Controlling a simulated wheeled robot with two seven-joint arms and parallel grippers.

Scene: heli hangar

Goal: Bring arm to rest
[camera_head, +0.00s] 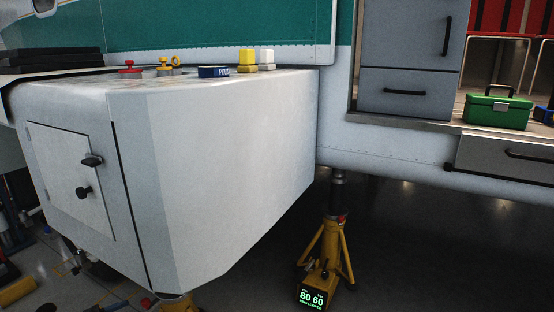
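Neither of my arms nor grippers shows in the head view. The white helicopter sponson (215,175) fills the left and middle of the view. Its side has a small hatch panel (68,175) with two dark handles, and the panel looks shut. On its top stand a red fitting (130,68), a yellow fitting with a ring (168,66), a dark blue ring-shaped item marked with letters (214,72), a yellow block-like item (248,61) and a white one (266,59).
A yellow jack (325,250) with a green-lit display stands under the fuselage. A grey drawer cabinet (407,85) and a green toolbox (499,109) are in the open doorway at right. Dark flat items (50,57) lie at the far left. Dark floor (430,255) is open at lower right.

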